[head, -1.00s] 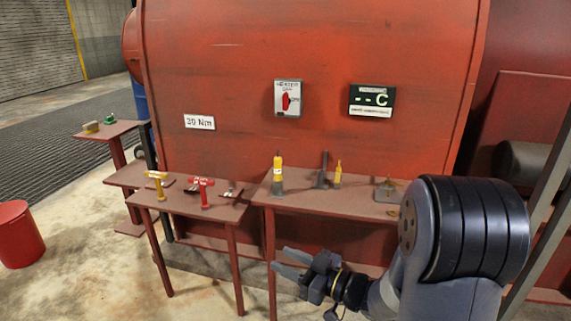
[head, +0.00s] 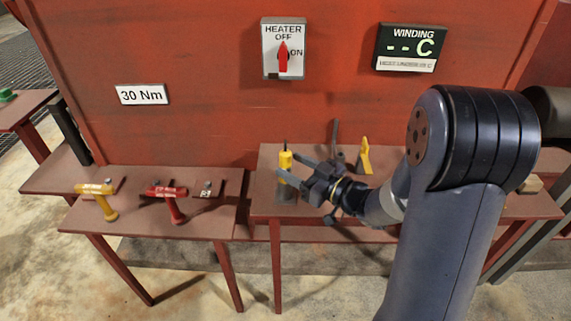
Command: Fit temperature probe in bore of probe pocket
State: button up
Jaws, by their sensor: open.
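A yellow-topped piece with a thin dark tip (head: 286,159) stands upright in a grey cylindrical base (head: 286,192) on the right-hand bench; it may be the temperature probe, but I cannot be sure. My gripper (head: 290,168) is open, its two fingers pointing left. The fingers overlap the yellow-topped piece in the head view; whether they straddle it or are in front of it I cannot tell. A dark upright post (head: 335,137) and a yellow pointed piece (head: 364,157) stand behind my wrist. I cannot identify the probe pocket or its bore; my arm hides part of the bench.
The left bench (head: 150,222) holds a yellow T-handled tool (head: 97,197) and a red one (head: 170,199). A tan block (head: 530,185) sits at the right.

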jog(key=w+a, duration=0.1)
jog(key=w+a+r, duration=0.1)
jog(key=a, duration=0.1)
jog(key=shift+w+a+p, duration=0.15)
jog(key=shift+w+p, duration=0.15)
jog(key=shift+p, duration=0.05)
jog(key=shift+w+a, duration=0.35)
jog(key=shift+c, duration=0.5)
jog(key=c, duration=1)
